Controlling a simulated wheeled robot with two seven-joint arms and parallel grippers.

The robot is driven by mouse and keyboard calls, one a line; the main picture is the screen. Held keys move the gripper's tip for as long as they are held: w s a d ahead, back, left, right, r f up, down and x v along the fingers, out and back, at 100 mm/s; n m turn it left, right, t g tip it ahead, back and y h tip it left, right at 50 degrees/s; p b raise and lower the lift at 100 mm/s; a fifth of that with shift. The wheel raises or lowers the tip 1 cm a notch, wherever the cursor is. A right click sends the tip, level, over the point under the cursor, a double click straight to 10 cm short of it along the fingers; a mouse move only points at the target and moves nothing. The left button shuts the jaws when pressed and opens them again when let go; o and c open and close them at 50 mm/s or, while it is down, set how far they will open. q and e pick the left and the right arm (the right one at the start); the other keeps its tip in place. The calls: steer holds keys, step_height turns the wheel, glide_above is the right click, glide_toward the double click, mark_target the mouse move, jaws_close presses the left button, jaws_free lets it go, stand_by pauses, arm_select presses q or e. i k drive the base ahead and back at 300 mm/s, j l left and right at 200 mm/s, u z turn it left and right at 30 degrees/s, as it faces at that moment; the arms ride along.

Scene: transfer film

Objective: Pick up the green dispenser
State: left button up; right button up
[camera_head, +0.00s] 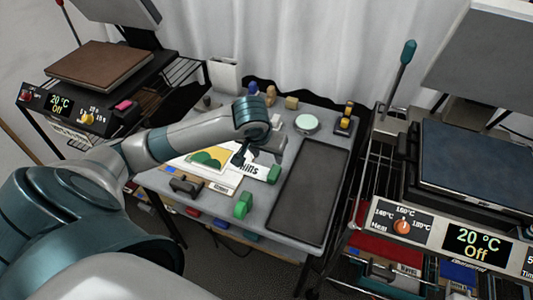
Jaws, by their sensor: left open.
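A green block-like object (243,204), which looks like the green dispenser, stands near the front edge of the grey table (215,208). A second, smaller green piece (274,174) lies at the right end of a white lettered sheet (252,170). My left gripper (241,159) is open above the printed sheets, up and behind the green dispenser and apart from it. My left arm comes in from the left and hides part of the table's left side. The right gripper does not show.
A dark dispenser-like object (185,187) sits at the table's front left. A dark tray (309,190) fills the right side. A round pale green item (306,124) and small items stand at the back. Heat presses stand left (95,75) and right (470,240).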

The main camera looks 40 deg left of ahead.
mark_target(244, 204)
steer(key=u, duration=1.3)
